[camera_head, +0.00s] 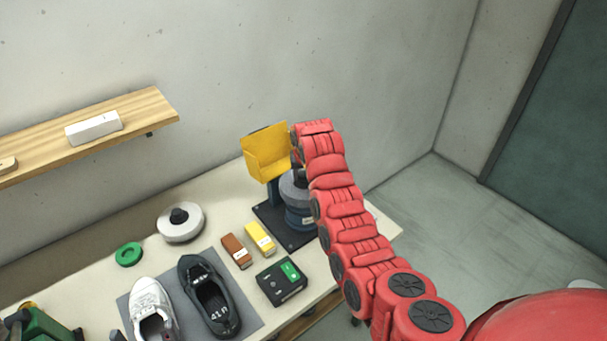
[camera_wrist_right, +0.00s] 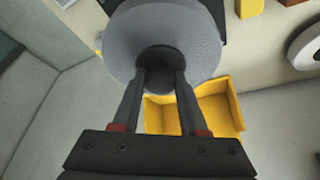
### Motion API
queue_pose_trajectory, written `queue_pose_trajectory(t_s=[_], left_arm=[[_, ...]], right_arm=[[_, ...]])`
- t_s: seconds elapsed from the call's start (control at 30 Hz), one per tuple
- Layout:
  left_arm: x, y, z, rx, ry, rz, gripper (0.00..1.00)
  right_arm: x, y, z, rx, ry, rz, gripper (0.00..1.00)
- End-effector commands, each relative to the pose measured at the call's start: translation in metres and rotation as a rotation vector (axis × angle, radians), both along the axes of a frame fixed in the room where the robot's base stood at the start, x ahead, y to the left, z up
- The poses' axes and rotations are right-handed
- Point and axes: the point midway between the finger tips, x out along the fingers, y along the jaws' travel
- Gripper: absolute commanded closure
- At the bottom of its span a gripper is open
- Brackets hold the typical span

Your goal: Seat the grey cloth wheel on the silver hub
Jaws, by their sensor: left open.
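The grey cloth wheel (camera_head: 290,187) is at the top of the blue-grey motor (camera_head: 298,216), partly behind my right arm. In the right wrist view the wheel (camera_wrist_right: 118,45) is a broad grey disc with a dark central knob (camera_wrist_right: 160,78). My right gripper (camera_wrist_right: 160,72) has its fingers closed on both sides of that knob; the gripper is mostly hidden in the head view. The silver hub is hidden, and I cannot tell whether the wheel touches it.
A yellow guard (camera_head: 266,153) stands behind the motor on a dark base (camera_head: 272,221). A white wheel (camera_head: 190,230), green ring (camera_head: 129,254), brown block (camera_head: 236,252), yellow block (camera_head: 260,239), black box (camera_head: 281,283) and two shoes (camera_head: 208,292) occupy the table. A shelf (camera_head: 145,107) is on the wall.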

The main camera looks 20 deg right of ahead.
Motion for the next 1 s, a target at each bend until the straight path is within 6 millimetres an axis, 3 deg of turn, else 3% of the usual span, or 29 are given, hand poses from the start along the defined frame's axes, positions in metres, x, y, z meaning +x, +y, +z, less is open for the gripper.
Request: queue_pose_trajectory(t_s=[0.07, 0.43, 1.0], left_arm=[[0.0, 0.0, 0.0, 0.0, 0.0, 0.0, 0.15], [0.0, 0.0, 0.0, 0.0, 0.0, 0.0, 0.15], [0.0, 0.0, -0.002, 0.0, 0.0, 0.0, 0.15]], right_arm=[[0.0, 0.0, 0.001, 0.0, -0.001, 0.0, 0.45], [-0.001, 0.001, 0.003, 0.0, 0.0, 0.0, 0.45], [-0.02, 0.004, 0.049, 0.0, -0.002, 0.0, 0.45]])
